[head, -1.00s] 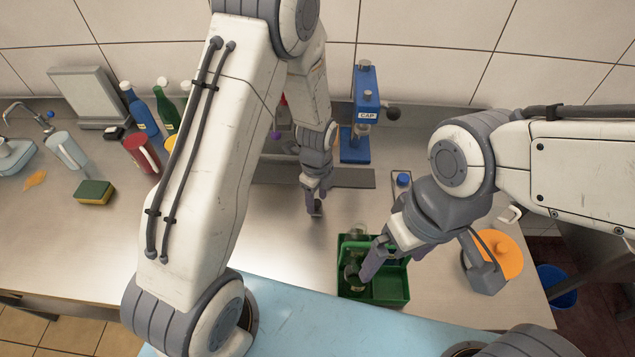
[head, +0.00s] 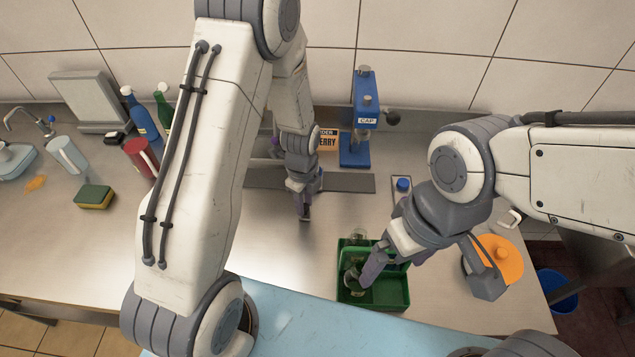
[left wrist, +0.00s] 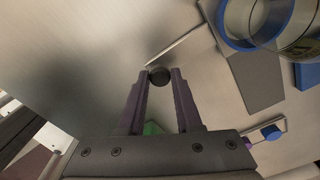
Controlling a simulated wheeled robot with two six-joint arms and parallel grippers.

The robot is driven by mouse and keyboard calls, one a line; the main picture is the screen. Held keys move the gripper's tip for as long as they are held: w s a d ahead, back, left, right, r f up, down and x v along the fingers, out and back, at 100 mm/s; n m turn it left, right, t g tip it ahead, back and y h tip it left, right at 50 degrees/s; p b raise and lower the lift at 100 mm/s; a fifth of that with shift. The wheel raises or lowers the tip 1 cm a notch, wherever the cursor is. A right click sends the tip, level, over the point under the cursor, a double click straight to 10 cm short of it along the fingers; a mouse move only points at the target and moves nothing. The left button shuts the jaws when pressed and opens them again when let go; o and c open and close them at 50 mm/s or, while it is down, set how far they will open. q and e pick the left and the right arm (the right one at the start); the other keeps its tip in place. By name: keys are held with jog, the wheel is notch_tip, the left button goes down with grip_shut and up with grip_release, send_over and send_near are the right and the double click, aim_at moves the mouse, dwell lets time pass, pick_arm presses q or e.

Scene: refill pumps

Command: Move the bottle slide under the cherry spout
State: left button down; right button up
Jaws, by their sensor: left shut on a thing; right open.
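My left gripper (head: 305,215) is low over the middle of the counter, in front of the dark slide rail (head: 345,181). In the left wrist view its fingers (left wrist: 159,82) are shut on a round dark knob (left wrist: 159,75), with a thin pale rod (left wrist: 178,46) running from it up to the right. An orange sign (head: 328,140) ending in "ERRY" shows behind my left arm. The cherry spout and any bottle on the slide are hidden by that arm. My right gripper (head: 366,276) is open at a green tray, beside glass bottles (head: 352,274).
The green tray (head: 398,292) stands at the counter's front edge. A blue CAP station (head: 357,150) is right of the sign. A sponge (head: 94,196) and bottles stand left.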

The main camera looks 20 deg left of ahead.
pick_arm(q)
jog(key=shift+a, duration=0.6)
jog(key=shift+s+a, duration=0.15)
jog(key=shift+a, duration=0.35)
jog(key=shift+s+a, duration=0.15)
jog(key=shift+a, duration=0.35)
jog(key=shift+d, duration=0.1)
jog(key=shift+s+a, duration=0.2)
jog(key=shift+a, duration=1.4)
jog(key=c, duration=0.5)
grip_release()
jog(key=shift+s, duration=0.1)
jog(key=shift+r, duration=0.1)
